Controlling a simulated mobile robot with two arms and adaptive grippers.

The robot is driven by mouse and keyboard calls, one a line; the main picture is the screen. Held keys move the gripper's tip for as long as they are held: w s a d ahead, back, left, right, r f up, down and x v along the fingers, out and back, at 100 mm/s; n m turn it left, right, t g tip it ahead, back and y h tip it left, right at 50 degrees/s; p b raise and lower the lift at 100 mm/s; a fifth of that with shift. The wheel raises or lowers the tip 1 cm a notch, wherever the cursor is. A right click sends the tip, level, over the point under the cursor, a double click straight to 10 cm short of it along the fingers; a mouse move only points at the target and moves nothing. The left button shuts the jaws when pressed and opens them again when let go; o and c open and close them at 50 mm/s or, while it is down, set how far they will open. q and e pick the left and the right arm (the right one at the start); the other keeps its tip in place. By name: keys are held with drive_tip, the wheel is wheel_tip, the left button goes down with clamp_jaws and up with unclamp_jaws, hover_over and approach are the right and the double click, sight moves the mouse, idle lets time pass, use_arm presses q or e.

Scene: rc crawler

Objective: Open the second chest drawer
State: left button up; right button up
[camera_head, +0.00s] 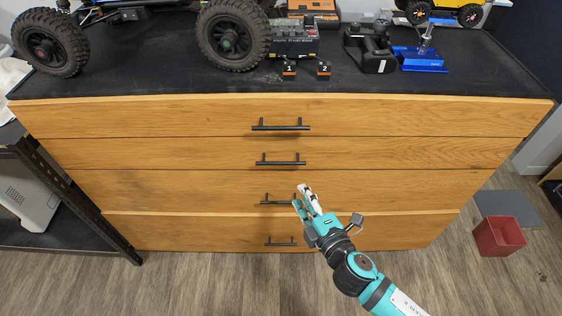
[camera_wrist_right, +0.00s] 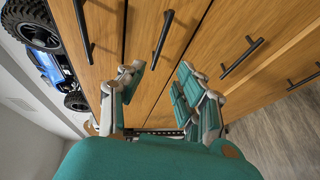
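The wooden chest (camera_head: 400,155) has a column of drawers with black bar handles, and its second drawer (camera_head: 160,154) from the top looks shut. The second handle (camera_head: 280,162) is bare in the head view. My right gripper (camera_head: 301,195) is in front of the chest, by the right end of the third handle (camera_head: 275,202) in the picture. In the wrist view my right gripper (camera_wrist_right: 159,69) is open and empty. The second handle (camera_wrist_right: 162,38) appears ahead, between the directions of its two fingers, apart from them. My left gripper is not in view.
The black chest top (camera_head: 150,82) carries a crawler's big wheels (camera_head: 232,35), a black charger (camera_head: 294,40) and a blue stand (camera_head: 422,60). A dark metal rack (camera_head: 75,195) stands at the left. A red bin (camera_head: 499,236) is on the floor at the right.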

sight(281, 163)
drive_tip(key=x, duration=1.5)
drive_tip(key=shift+f, duration=0.1)
drive_tip(key=shift+c, duration=0.4)
clamp_jaws()
